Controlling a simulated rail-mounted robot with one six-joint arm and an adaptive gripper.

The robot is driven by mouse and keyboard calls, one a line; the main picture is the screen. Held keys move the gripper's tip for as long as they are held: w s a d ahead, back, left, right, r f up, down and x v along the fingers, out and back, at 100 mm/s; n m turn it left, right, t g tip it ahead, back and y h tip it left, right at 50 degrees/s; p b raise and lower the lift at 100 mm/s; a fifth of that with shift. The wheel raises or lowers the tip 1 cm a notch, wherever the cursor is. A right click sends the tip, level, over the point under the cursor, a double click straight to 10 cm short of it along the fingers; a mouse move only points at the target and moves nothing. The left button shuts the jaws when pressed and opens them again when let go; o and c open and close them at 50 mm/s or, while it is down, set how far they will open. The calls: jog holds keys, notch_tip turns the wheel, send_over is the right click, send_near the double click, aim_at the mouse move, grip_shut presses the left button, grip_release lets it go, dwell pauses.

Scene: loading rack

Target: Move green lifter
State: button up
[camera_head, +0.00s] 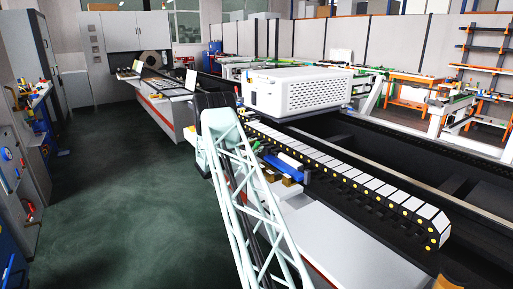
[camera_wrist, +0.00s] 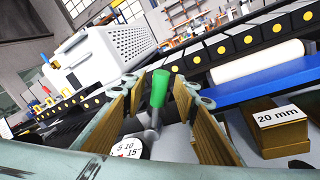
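The green lifter (camera_wrist: 158,89) is a small green handle on a grey metal stem, leaning slightly, in the middle of the wrist view. My gripper (camera_wrist: 160,83) is open, with one brown-padded finger to the left of the green handle and one to the right. Gaps show between the handle and both fingers. I cannot tell how far the handle reaches in depth between the fingertips. A white dial marked 5, 10, 15 (camera_wrist: 128,148) lies at the base of the stem, partly hidden by the left finger. In the head view I cannot make out the lifter.
Right of the gripper are a brown block labelled 20 mm (camera_wrist: 278,128), a blue bar (camera_wrist: 258,88) and a white roll (camera_wrist: 264,65). Behind stand a cable chain with yellow dots (camera_head: 375,187) and a white perforated machine housing (camera_head: 305,92). Open green floor (camera_head: 125,200) lies left.

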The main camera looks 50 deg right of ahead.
jog(key=shift+s+d, duration=0.1)
jog(key=shift+d, duration=0.35)
jog(key=shift+c, duration=0.2)
grip_shut()
